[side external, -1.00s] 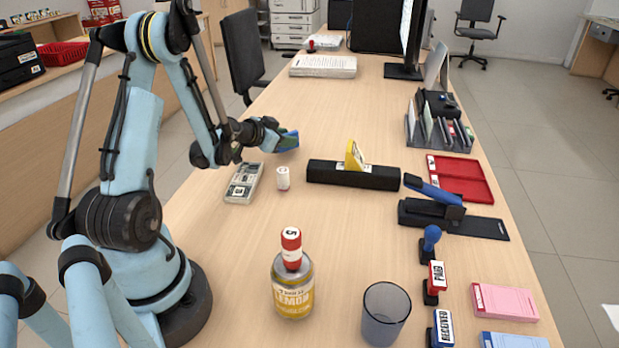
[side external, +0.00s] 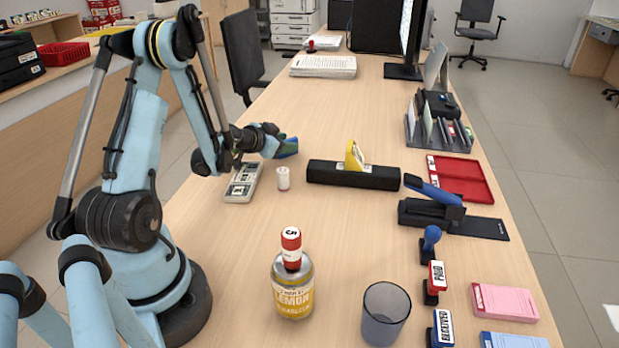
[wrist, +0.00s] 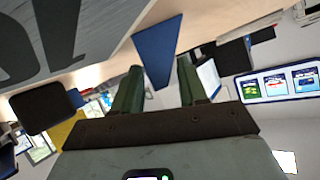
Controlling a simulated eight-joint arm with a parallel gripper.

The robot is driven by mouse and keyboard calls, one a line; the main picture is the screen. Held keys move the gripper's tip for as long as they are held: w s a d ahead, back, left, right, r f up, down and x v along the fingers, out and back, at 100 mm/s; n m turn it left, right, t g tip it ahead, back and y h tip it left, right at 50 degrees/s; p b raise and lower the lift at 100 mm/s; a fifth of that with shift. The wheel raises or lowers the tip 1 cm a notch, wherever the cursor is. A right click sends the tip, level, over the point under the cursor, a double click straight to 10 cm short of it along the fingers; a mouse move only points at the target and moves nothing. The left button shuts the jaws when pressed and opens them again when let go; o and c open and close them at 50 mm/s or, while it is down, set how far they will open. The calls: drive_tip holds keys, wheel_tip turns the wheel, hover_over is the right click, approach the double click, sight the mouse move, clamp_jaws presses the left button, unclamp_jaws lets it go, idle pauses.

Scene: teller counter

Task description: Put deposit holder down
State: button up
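A blue wedge-shaped piece, which looks like the deposit holder, sits between my gripper's green fingers in the wrist view (wrist: 157,45). In the side view the blue piece (side external: 290,143) shows at the tip of my gripper (side external: 284,150), just above the counter behind the black bar. Any label on it is not readable. My gripper appears shut on it; its fingers show on both sides of the piece in the wrist view (wrist: 158,75). Whether the piece touches the counter is not clear.
A white cylinder (side external: 283,180) and a calculator (side external: 243,184) stand in front, near my gripper. A paper stack (side external: 322,66) lies farther back; the counter (side external: 345,110) between is clear.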

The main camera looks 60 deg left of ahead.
drive_tip(key=shift+o, duration=1.3)
drive_tip(key=shift+d+f, duration=0.15)
drive_tip(key=shift+r, duration=0.5)
drive_tip(key=v, duration=1)
drive_tip(key=shift+s+r, duration=0.2)
drive_tip(key=shift+r, duration=0.15)
drive_tip(key=shift+s+d+r, duration=0.25)
drive_tip(key=shift+s+r, duration=0.05)
drive_tip(key=shift+s, duration=0.2)
drive_tip(key=w+d, duration=0.1)
drive_tip(key=d, duration=0.2)
drive_tip(key=w+d+r+g+h, duration=0.1)
drive_tip(key=d, duration=0.2)
drive_tip(key=w+d+h, duration=0.1)
drive_tip(key=d, duration=0.2)
drive_tip(key=shift+w+r+g, duration=0.3)
drive_tip(key=shift+r, duration=0.05)
drive_tip(key=s+d+r+g, duration=0.1)
drive_tip(key=s+d+r, duration=0.1)
drive_tip(key=d, duration=0.7)
drive_tip(key=s+d+r+g+h, duration=0.1)
drive_tip(key=s+d+r+g, duration=0.1)
drive_tip(key=d, duration=0.6)
drive_tip(key=shift+s+d+g, duration=0.3)
drive_tip(key=shift+s+d, duration=0.1)
drive_tip(key=shift+s, duration=0.1)
